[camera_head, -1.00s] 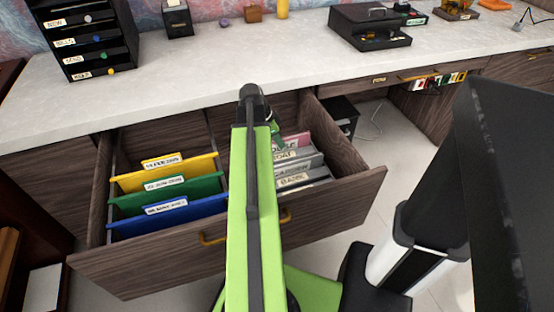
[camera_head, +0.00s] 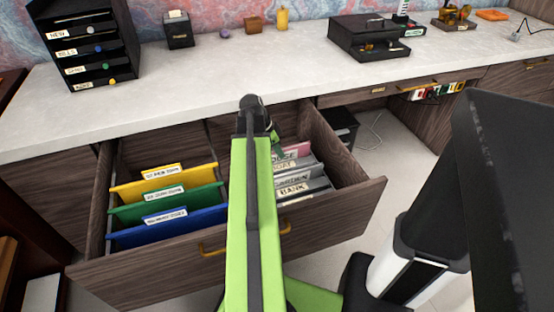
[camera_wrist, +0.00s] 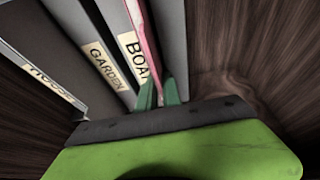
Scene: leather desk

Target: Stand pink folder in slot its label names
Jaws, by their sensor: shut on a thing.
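My gripper (camera_wrist: 159,93) is shut on the pink folder (camera_wrist: 145,38), its green fingertips on either side of the folder's edge. The folder's lower part is hidden.
The drawer's wooden right wall (camera_head: 345,160) is close to my gripper. Yellow (camera_head: 195,180), green (camera_head: 200,197) and blue (camera_head: 205,214) hanging files fill the drawer's left part. The desktop (camera_head: 215,75) above has a black sorter (camera_head: 85,45) and a black box (camera_head: 365,38).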

